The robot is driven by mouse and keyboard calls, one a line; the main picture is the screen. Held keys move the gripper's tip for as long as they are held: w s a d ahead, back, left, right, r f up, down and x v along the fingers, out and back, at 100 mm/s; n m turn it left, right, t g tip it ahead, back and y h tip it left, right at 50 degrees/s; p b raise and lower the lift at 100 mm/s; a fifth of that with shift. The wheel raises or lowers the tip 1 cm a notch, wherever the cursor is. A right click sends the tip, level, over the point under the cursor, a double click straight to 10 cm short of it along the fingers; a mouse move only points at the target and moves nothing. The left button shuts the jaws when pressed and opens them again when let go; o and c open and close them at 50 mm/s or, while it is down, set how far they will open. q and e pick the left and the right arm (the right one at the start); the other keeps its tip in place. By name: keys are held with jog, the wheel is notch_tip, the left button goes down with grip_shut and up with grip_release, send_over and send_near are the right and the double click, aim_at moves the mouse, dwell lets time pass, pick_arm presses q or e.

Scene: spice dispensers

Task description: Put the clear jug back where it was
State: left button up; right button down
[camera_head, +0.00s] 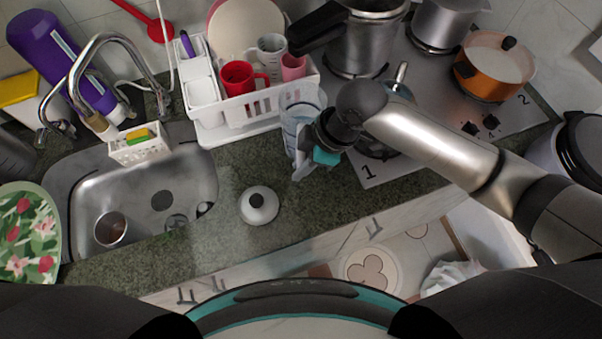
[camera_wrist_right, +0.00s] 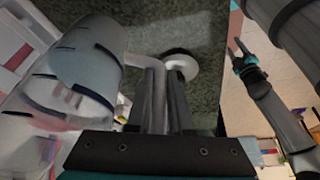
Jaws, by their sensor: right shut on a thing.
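The clear jug (camera_head: 297,113) is beside the front right corner of the white dish rack, near the stove. My right gripper (camera_head: 304,163) is shut on its handle, and the gripper's dark body hides part of the jug. In the right wrist view the jug (camera_wrist_right: 85,70) fills the left side, with dark marks on its wall and its handle running between the fingers (camera_wrist_right: 158,100). I cannot tell whether its base touches the counter. My left gripper (camera_wrist_right: 242,60) shows small in the right wrist view, away from the jug; its opening is unclear.
The dish rack (camera_head: 222,128) holds cups and plates. A pressure cooker (camera_head: 355,45) and an orange pot (camera_head: 497,66) stand on the stove (camera_head: 447,100). A white round lidded item (camera_head: 258,205) sits on the counter. The sink (camera_head: 150,190) is left; the front counter is mostly clear.

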jog(key=shift+f, duration=2.15)
jog(key=shift+f+b, duration=0.15)
jog(key=shift+b, duration=0.15)
jog(key=c, duration=0.8)
grip_release()
jog(key=p+v, duration=0.1)
jog(key=v, duration=1.1)
